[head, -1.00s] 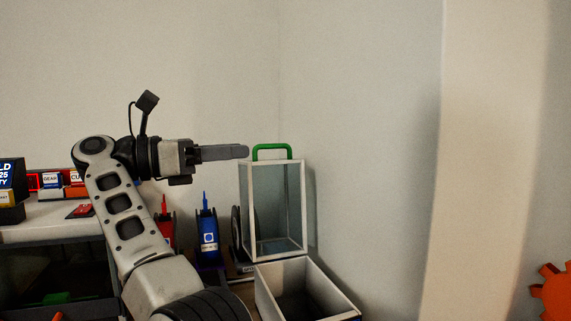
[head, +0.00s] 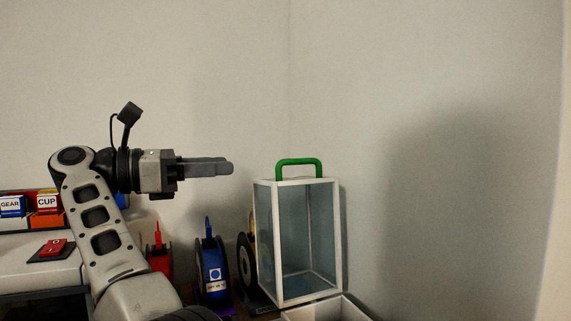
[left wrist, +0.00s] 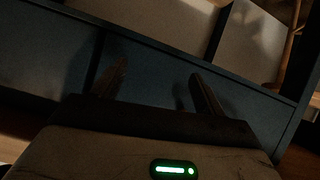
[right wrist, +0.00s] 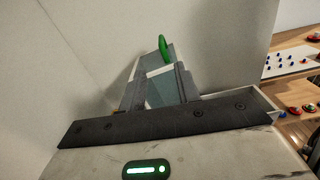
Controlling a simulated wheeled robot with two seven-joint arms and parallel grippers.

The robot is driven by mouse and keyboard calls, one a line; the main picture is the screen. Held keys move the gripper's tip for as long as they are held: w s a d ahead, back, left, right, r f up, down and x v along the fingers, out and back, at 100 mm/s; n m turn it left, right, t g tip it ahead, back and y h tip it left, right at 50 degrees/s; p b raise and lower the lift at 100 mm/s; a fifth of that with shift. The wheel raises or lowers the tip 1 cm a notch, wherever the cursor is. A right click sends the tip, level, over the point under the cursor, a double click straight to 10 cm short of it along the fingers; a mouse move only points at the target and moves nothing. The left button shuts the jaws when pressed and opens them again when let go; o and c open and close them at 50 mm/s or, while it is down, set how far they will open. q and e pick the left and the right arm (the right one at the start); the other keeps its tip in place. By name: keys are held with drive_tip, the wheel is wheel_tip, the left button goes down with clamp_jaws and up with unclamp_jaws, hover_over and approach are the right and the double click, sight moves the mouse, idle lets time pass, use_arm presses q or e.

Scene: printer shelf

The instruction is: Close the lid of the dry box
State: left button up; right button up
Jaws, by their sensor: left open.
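The dry box stands in the corner. Its clear-paned, white-framed upper part (head: 323,235), which looks like the lid, stands upright with a green handle (head: 299,162) on top. A white open-topped bin (head: 335,310) sits in front of it, cut off by the lower edge. I cannot tell how the two join. My right gripper (head: 230,167) is left of the handle at about its height, empty and apart from it. In the right wrist view, its open fingers (right wrist: 160,68) point towards the panes and the handle (right wrist: 164,48). My left gripper (left wrist: 157,70) is open and empty before a dark surface.
A blue spool (head: 211,270), a red spool (head: 160,262) and a dark spool (head: 246,262) stand left of the box. Labelled bins (head: 46,204) sit farther left. Walls close off the back and right. Air above the box is clear.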

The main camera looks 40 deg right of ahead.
sight(280, 163)
drive_tip(key=x, duration=1.4)
drive_tip(key=shift+s+d+f+b, duration=0.1)
drive_tip(key=shift+s+d+b, duration=0.1)
drive_tip(key=shift+b, duration=0.15)
clamp_jaws()
